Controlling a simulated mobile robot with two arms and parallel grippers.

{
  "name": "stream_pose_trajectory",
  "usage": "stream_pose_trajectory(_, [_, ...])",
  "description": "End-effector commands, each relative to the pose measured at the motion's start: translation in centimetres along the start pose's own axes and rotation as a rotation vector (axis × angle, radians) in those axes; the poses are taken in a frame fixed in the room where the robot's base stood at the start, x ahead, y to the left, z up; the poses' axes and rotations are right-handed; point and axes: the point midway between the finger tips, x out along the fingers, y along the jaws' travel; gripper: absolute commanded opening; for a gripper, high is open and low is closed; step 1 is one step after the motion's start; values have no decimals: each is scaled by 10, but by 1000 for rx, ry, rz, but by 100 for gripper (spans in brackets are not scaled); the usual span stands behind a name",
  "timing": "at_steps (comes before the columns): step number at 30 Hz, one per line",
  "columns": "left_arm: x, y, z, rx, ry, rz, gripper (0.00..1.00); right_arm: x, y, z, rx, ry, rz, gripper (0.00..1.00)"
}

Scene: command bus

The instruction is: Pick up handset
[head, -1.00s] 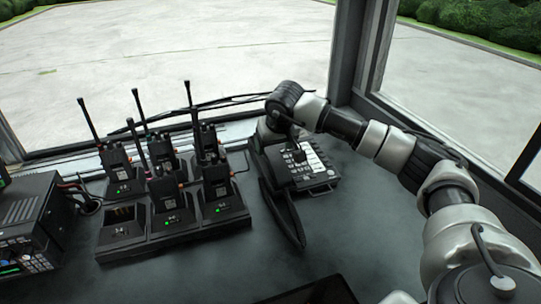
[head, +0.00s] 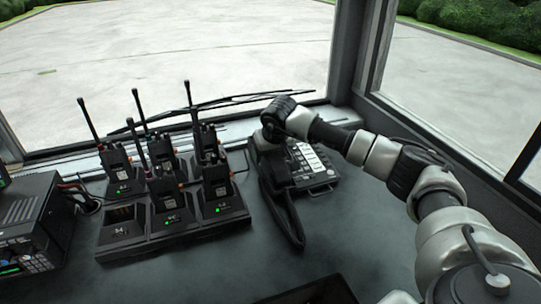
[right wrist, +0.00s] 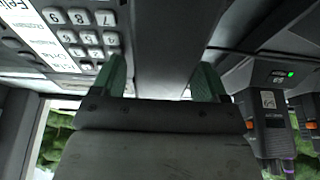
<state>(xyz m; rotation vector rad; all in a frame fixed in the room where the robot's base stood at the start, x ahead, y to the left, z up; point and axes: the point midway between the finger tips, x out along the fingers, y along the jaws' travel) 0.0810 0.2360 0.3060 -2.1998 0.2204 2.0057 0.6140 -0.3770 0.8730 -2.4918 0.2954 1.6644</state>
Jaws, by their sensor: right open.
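The desk phone (head: 318,172) stands on the dark counter right of the radio chargers, its keypad facing up. Its dark handset (head: 276,176) lies along the phone's left side, partly hidden by my right arm. My right gripper (head: 271,134) is over the handset's far part; its fingers are hard to make out in the head view. In the right wrist view, the gripper's two green-lined fingers (right wrist: 160,78) are apart. The handset (right wrist: 175,40) shows between them, with the keypad beside it. I cannot tell whether the fingers touch it. My left gripper is out of view.
A charger rack (head: 165,226) with several upright walkie-talkies stands left of the phone, its antennas sticking up. A radio unit (head: 28,228) is at the far left. A black cord (head: 289,222) loops toward the front. The window and its frame stand behind. The counter front is mostly clear.

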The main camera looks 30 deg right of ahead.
Motion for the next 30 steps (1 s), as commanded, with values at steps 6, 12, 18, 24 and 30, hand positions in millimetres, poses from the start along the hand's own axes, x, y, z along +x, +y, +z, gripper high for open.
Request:
stream_pose_trajectory(6, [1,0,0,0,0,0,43,1,0,0,1,0,0,74])
stream_pose_trajectory(12, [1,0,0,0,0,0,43,1,0,1,1,0,0,67])
stream_pose_trajectory(18, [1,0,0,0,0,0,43,1,0,1,1,0,0,36])
stream_pose_trajectory(24, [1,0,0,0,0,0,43,1,0,0,1,1,0,17])
stream_pose_trajectory(30, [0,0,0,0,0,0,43,0,0,0,1,1,0,17])
